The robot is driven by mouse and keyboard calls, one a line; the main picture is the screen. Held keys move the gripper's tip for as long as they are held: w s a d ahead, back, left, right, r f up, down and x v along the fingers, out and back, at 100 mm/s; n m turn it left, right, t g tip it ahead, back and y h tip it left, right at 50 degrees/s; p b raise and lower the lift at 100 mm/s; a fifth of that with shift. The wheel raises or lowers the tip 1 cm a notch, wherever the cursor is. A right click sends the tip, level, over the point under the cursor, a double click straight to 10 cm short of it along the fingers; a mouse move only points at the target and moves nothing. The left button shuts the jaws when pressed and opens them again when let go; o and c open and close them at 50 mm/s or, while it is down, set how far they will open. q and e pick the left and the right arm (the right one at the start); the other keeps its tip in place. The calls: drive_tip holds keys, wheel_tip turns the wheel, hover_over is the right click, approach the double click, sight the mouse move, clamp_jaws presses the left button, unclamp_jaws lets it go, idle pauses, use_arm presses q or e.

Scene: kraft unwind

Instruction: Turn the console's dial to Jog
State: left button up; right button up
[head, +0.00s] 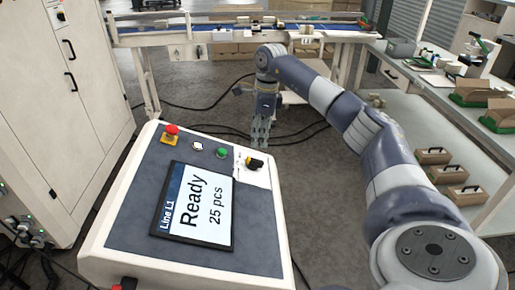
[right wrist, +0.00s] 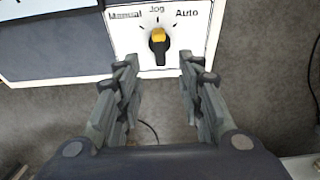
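The console (head: 120,225) stands at the lower left in the head view. Its dial (head: 256,163) is a black knob with a yellow mark, at the panel's right end. In the right wrist view the dial (right wrist: 159,45) sits on a white plate marked Manual, Jog and Auto. Its yellow end points up, roughly at Jog. My right gripper (head: 261,138) hangs just beyond the dial in the head view. In the right wrist view its fingers (right wrist: 158,75) are apart and empty, with the dial ahead between their lines. I see no contact. My left gripper is not in view.
The panel also has a red emergency button (head: 171,132), a white button (head: 197,145), a green button (head: 222,152) and a screen (head: 195,205) reading Ready, 25 pcs. A conveyor (head: 210,36) stands behind. Cables lie on the floor.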

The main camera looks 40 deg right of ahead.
drive_tip(key=shift+s+d+r, duration=0.1)
drive_tip(key=shift+d+r, duration=0.05)
drive_tip(key=shift+r, duration=1.45)
